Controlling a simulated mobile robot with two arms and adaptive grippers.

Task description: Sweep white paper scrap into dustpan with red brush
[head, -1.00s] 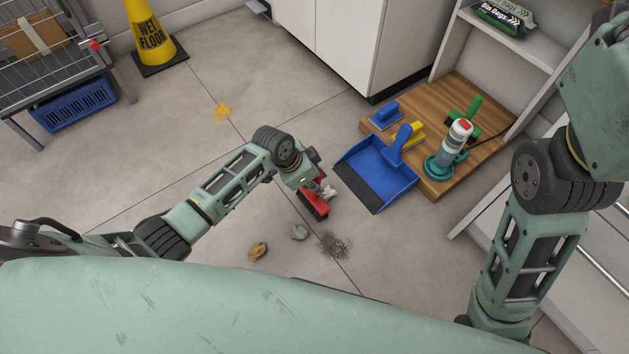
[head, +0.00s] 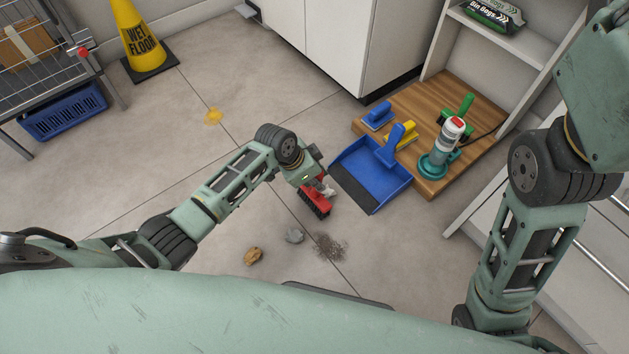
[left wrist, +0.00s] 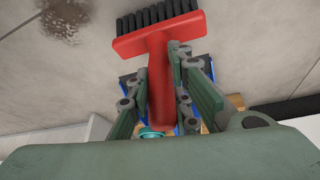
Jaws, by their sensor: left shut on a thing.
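My left gripper (head: 309,181) is shut on the handle of the red brush (head: 315,204), whose dark bristles are near the floor. In the left wrist view the red brush (left wrist: 158,40) shows with its handle between the fingers. A small whitish piece, apparently the white paper scrap (head: 328,190), shows just right of the brush; I cannot tell if they touch. The blue dustpan (head: 365,178) lies to the right, its dark lip facing the brush and its handle toward the wooden board. My right arm is at the right, its gripper out of view.
A grey scrap (head: 295,236), a brown scrap (head: 253,256) and a dust pile (head: 330,246) lie nearer me. A wooden board (head: 432,185) holds cleaning tools and a bottle (head: 446,142). A yellow stain (head: 213,116) and a wet floor cone (head: 142,40) are farther back.

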